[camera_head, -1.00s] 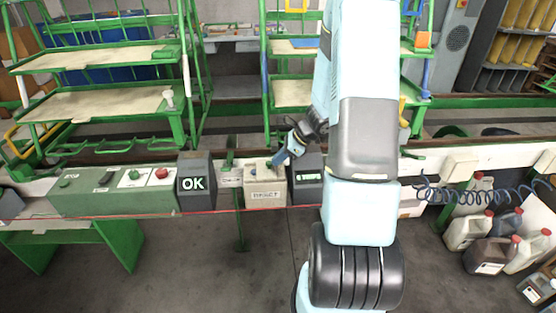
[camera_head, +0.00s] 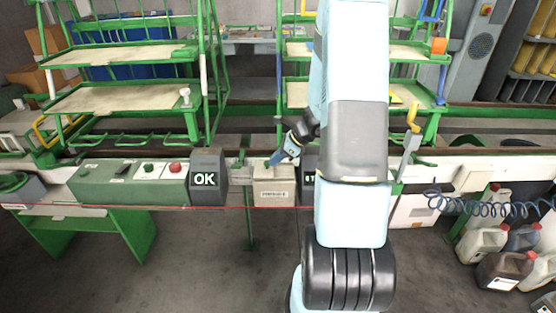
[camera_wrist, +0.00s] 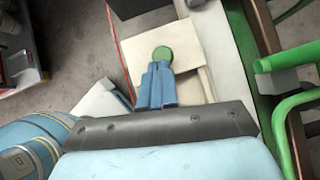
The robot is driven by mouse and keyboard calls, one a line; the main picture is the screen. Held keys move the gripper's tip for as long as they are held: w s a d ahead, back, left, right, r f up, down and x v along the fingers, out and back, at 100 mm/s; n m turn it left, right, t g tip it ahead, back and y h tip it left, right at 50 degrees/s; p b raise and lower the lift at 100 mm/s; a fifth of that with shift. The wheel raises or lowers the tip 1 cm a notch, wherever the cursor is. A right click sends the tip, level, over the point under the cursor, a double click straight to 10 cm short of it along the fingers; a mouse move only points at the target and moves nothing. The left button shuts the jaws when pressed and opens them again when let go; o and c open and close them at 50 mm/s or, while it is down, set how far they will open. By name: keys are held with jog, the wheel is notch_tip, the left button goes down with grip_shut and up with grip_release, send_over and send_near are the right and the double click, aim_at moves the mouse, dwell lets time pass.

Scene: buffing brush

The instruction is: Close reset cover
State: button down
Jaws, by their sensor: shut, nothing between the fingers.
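The beige control box (camera_head: 273,192) with a small label on its front stands between the black OK sign and another dark sign. In the wrist view, the box's pale top (camera_wrist: 140,52) carries a round green button (camera_wrist: 163,53). My gripper (camera_head: 271,162) is over the top of the box, pointing down and to the left. In the wrist view, my blue fingers (camera_wrist: 157,68) are together and empty, and their tips overlap the near edge of the button. I cannot tell whether they touch it. I cannot clearly make out a separate reset cover; my gripper hides part of the box top.
The OK sign (camera_head: 207,178) and a green panel with buttons (camera_head: 130,180) are left of the box. A dark sign (camera_head: 309,178) is close on the right, partly behind my arm. Green shelves (camera_head: 115,95) stand behind. Plastic canisters (camera_head: 483,242) are at the right.

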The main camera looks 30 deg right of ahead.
jog(key=v, duration=0.9)
jog(key=shift+d+r, duration=0.2)
jog(key=shift+d, duration=0.1)
jog(key=s+a+r+n+g+h, duration=0.1)
jog(key=s+a+r+n, duration=0.3)
jog(key=a+r+n, duration=0.25)
jog(key=s+a+r+n+h, duration=0.1)
jog(key=s+a+r+n, duration=0.2)
jog(key=a+r+n, duration=0.35)
jog(key=s+a+r+n+t+h, duration=0.1)
jog(key=s+a+r+n+h, duration=0.1)
jog(key=s+r+n, duration=0.4)
jog(key=s+a+r+n+t+h, duration=0.1)
jog(key=s+a+r+n+h, duration=0.1)
jog(key=s+r+n, duration=0.4)
jog(key=shift+s, duration=1.8)
